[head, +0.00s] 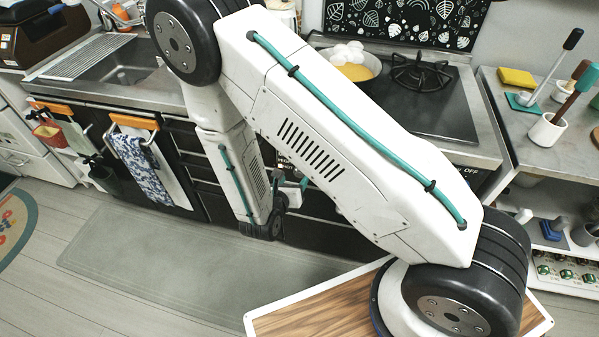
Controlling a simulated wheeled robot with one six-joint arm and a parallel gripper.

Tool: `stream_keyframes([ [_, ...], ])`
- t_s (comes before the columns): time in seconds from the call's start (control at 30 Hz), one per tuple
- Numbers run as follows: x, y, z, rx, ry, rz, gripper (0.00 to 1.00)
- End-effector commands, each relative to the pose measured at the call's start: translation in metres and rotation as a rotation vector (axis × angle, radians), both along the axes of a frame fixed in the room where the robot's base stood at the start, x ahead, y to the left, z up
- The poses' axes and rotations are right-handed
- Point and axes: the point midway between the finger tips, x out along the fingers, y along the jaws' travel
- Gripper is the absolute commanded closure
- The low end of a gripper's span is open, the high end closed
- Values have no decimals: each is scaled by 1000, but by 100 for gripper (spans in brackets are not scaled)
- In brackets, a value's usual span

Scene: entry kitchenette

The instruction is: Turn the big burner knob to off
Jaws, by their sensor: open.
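The stove (436,118) stands behind my arm, with a dark cooktop and a metal rim. Part of its front panel shows at the right, with white "OFF" lettering (470,170). The big burner knob cannot be made out; my arm covers most of the panel. My gripper (293,184) shows only in part, low in front of the stove and dark cabinet fronts, beside my wrist. It is open, and nothing can be seen between its fingers. Whether it touches the knob is hidden.
A pan (358,68) with yellow and white contents sits on the cooktop beside a bare black burner grate (420,72). A sink (125,65) is at the left. A side counter (545,158) holds a yellow sponge (517,78) and brushes. A grey mat (190,255) covers clear floor.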

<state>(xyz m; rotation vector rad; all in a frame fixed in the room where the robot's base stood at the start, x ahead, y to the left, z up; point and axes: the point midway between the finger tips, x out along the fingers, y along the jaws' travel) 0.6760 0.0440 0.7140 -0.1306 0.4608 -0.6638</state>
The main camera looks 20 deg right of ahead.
Motion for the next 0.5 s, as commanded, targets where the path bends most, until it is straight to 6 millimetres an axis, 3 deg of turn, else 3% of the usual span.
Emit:
stream_keyframes([
  [0.23, 28, -28, -15, 1, -1, -7, 41],
  [0.5, 45, -43, -24, 1, -1, -5, 41],
])
